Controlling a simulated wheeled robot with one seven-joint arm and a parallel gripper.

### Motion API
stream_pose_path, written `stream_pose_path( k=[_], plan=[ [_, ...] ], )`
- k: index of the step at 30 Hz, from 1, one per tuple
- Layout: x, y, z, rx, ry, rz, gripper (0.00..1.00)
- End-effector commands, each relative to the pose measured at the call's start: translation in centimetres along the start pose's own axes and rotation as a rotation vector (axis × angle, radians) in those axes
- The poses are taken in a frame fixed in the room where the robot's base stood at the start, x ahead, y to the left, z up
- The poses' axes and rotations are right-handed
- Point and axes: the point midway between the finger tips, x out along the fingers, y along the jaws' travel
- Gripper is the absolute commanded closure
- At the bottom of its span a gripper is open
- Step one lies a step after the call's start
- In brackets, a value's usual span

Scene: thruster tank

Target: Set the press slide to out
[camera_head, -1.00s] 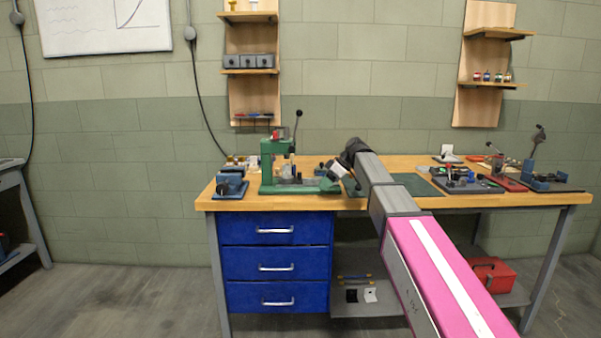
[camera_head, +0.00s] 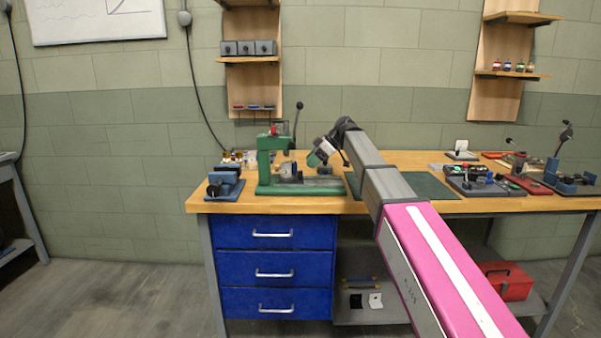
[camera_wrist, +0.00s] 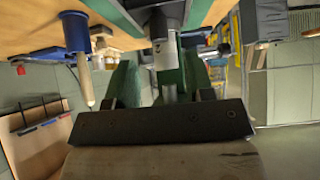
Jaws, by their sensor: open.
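The green press (camera_head: 265,166) stands on the workbench, with a dark lever up at its right side and a long green base. A grey block (camera_head: 290,172) sits low on its base; I cannot tell for sure whether it is the slide, or its position. My gripper (camera_head: 314,161) is just right of the press column, above the right part of the base. In the wrist view my gripper (camera_wrist: 164,100) is open, facing the press (camera_wrist: 195,65) close up. A light grey press cylinder (camera_wrist: 166,60) shows between the fingers, and I see no grip on it.
A blue vise-like device (camera_head: 224,184) stands left of the press. A green mat (camera_head: 425,184) and several fixtures lie to the right on the wooden workbench (camera_head: 360,208). Blue drawers (camera_head: 274,266) are below. A shelf (camera_head: 250,60) hangs above the press.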

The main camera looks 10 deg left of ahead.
Motion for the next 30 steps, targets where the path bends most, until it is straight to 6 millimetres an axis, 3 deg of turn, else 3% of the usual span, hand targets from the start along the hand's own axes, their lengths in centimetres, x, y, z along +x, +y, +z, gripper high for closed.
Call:
stream_pose_path(
  k=[6, 12, 24, 28, 29, 30],
  plan=[
    [3.9, 0.0, 0.0, 0.001, 0.000, -0.002, 0.52],
    [5.9, 0.0, 0.0, 0.000, 0.000, 0.000, 0.52],
    [6.5, 0.0, 0.0, 0.001, 0.000, 0.001, 0.52],
    [6.5, 0.0, 0.0, 0.001, 0.000, 0.001, 0.94],
    [6.5, 0.0, 0.0, 0.001, 0.000, 0.001, 1.00],
    [6.5, 0.0, 0.0, 0.001, 0.000, 0.001, 1.00]
  ],
)
